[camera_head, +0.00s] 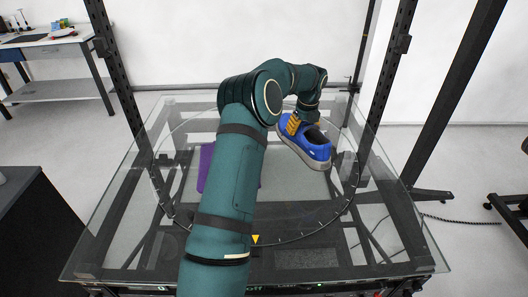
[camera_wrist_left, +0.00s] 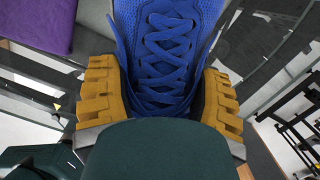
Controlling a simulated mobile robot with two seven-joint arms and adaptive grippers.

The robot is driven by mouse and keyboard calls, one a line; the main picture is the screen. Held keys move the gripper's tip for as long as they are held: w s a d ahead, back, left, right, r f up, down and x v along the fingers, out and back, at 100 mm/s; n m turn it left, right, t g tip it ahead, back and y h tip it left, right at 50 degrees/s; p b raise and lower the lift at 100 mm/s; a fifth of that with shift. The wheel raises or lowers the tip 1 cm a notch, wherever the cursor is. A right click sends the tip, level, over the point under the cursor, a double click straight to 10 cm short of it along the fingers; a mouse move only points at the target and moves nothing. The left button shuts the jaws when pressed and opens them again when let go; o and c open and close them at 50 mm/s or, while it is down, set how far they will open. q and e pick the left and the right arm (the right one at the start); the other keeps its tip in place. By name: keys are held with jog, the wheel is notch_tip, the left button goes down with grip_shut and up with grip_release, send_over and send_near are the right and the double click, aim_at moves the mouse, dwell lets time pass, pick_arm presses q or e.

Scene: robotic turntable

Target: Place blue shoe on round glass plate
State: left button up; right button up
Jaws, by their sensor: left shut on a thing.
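The blue shoe (camera_head: 311,146) with a grey sole is at the right part of the round glass plate (camera_head: 290,228) in the head view. My left gripper (camera_head: 296,122) is shut on the shoe at its upper, with yellow fingers. In the left wrist view the blue laces of the shoe (camera_wrist_left: 168,50) lie between the two yellow fingers of the gripper (camera_wrist_left: 160,98). I cannot tell whether the sole touches the glass. My left arm hides the middle of the plate. My right gripper is not in view.
A purple item (camera_head: 206,168) lies on the left of the plate, partly behind my arm; it also shows in the left wrist view (camera_wrist_left: 42,24). Dark frame posts (camera_head: 118,70) stand around the glass table. Bare glass shows at the front right.

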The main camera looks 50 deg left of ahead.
pick_arm(q)
notch_tip(320, 180, down, 10)
jog(key=shift+r+b, duration=0.1)
jog(key=shift+b, duration=0.6)
jog(key=o, duration=1.3)
jog(key=shift+c, duration=0.2)
jog(key=r, duration=0.4)
jog(key=d+r+p, duration=0.1)
jog(key=r, duration=0.7)
jog(key=shift+s+d+p, duration=0.2)
jog(key=shift+s+p, duration=0.05)
jog(key=shift+p, duration=0.05)
jog(key=shift+f, duration=0.1)
